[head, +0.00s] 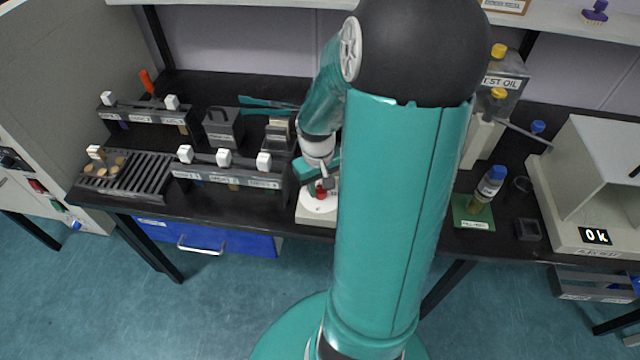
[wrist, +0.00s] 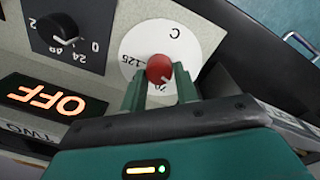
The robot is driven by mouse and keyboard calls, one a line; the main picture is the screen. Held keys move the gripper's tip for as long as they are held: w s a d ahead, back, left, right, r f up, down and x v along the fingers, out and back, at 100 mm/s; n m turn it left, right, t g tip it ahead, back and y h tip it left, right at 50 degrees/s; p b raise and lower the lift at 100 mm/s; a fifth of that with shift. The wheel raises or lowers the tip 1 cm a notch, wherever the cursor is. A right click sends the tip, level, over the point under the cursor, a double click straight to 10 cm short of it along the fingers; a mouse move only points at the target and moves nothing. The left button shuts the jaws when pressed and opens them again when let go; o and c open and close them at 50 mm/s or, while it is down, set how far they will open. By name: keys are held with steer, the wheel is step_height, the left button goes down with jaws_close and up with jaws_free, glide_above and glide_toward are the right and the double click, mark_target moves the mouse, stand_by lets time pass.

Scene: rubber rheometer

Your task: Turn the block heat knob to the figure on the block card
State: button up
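The red knob (wrist: 160,68) sits at the centre of a white round dial (wrist: 190,45). The dial shows upside down in the wrist view, with the figure 125, a letter C and a partly hidden figure near the knob's foot. My gripper (wrist: 160,82) has one green finger on each side of the knob, and both appear to touch it. In the head view the knob (head: 321,192) and dial (head: 318,206) are at the bench front, beside my arm, with my gripper (head: 320,182) just above. I cannot make out the block card.
A black knob (wrist: 58,36) with figures 0 and 24 and a lit OFF display (wrist: 55,97) are close by the dial. A rack with white-topped items (head: 225,172) stands left.

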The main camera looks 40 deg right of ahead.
steer(key=c, duration=0.4)
steer(key=shift+m, duration=0.3)
steer(key=m, duration=0.9)
steer(key=shift+d, duration=0.1)
stand_by(0.5)
steer(key=o, duration=0.9)
steer(key=shift+o, duration=0.2)
